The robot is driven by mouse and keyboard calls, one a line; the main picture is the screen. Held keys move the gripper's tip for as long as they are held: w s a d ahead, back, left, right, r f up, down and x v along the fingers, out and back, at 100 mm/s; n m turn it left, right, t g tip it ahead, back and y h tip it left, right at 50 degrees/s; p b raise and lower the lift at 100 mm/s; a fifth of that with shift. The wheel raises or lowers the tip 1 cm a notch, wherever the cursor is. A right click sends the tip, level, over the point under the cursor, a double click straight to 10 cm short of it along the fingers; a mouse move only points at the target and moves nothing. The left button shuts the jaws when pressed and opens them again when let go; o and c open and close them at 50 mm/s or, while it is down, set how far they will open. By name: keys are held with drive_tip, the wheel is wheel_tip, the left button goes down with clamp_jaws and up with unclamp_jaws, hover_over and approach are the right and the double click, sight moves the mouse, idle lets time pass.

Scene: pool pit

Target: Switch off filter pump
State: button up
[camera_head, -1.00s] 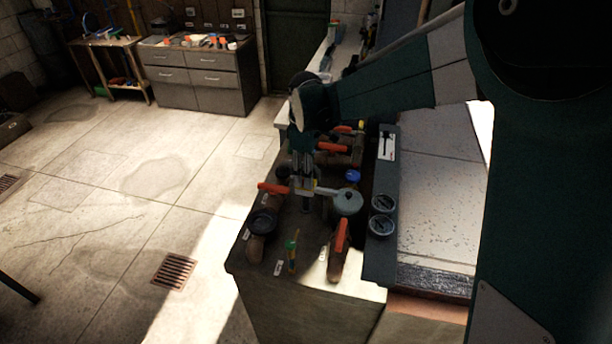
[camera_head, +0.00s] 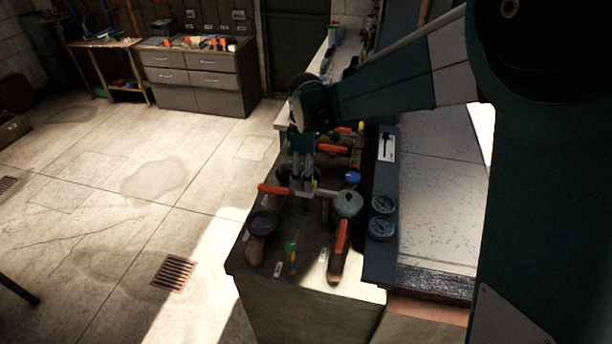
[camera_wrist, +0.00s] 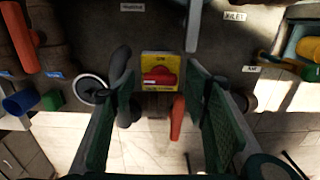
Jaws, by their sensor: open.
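In the wrist view, a yellow plate with a red rotary knob (camera_wrist: 160,75) lies straight ahead, between my fingertips in the picture. The small print on the plate is too blurred to read. My gripper (camera_wrist: 158,90) is open, with one green-padded finger on each side of the knob. I cannot tell whether either finger touches it. In the head view, my gripper (camera_head: 303,188) points down over the middle of the bench, and its fingers mostly hide the knob there.
Red-handled valves (camera_head: 340,240) and (camera_head: 273,190) crowd around my gripper. A grey round-topped fitting (camera_head: 348,203) stands just right. Two gauges (camera_head: 382,216) and a lever switch plate (camera_head: 387,147) sit on the panel at right. The floor at left is open.

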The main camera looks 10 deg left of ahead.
drive_tip(key=shift+r, duration=0.1)
wheel_tip(320, 180, up, 12)
idle(0.8)
drive_tip(key=shift+d, duration=0.1)
idle(0.3)
